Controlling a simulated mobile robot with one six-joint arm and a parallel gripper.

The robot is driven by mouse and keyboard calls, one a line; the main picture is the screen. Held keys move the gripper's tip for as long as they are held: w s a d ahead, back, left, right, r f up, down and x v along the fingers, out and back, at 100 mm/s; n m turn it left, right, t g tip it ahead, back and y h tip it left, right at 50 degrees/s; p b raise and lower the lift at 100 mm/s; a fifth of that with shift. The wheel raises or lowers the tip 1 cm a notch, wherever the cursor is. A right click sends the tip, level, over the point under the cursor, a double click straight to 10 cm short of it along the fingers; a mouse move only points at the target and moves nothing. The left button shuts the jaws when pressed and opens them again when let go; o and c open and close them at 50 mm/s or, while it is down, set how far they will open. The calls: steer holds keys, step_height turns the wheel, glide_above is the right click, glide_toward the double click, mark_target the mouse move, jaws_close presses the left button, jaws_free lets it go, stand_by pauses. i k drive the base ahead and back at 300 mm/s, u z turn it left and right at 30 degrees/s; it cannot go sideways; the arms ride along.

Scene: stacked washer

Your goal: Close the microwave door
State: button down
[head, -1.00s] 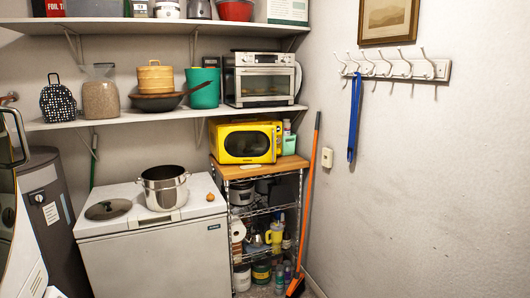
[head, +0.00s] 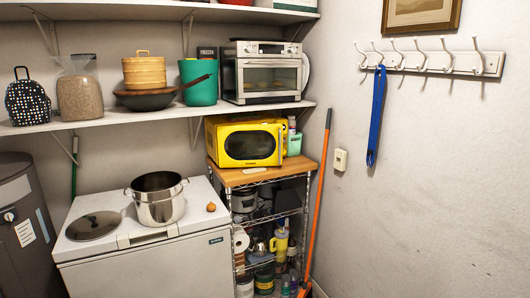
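The yellow microwave (head: 236,145) stands on the wooden top (head: 250,174) of a wire rack, below the long shelf. Its front, with a dark window (head: 251,146), faces me, and its right side is partly visible. I cannot tell at this size whether its door is fully shut or slightly ajar. My gripper is not in view.
A white chest freezer (head: 150,265) with a steel pot (head: 158,200) on it stands left of the rack. An orange-handled broom (head: 318,200) leans right of the rack. A toaster oven (head: 265,75) sits on the shelf above. Hooks (head: 430,62) line the right wall.

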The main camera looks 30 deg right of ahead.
mark_target(240, 145)
steer(key=z, duration=0.05)
steer(key=i, duration=0.9)
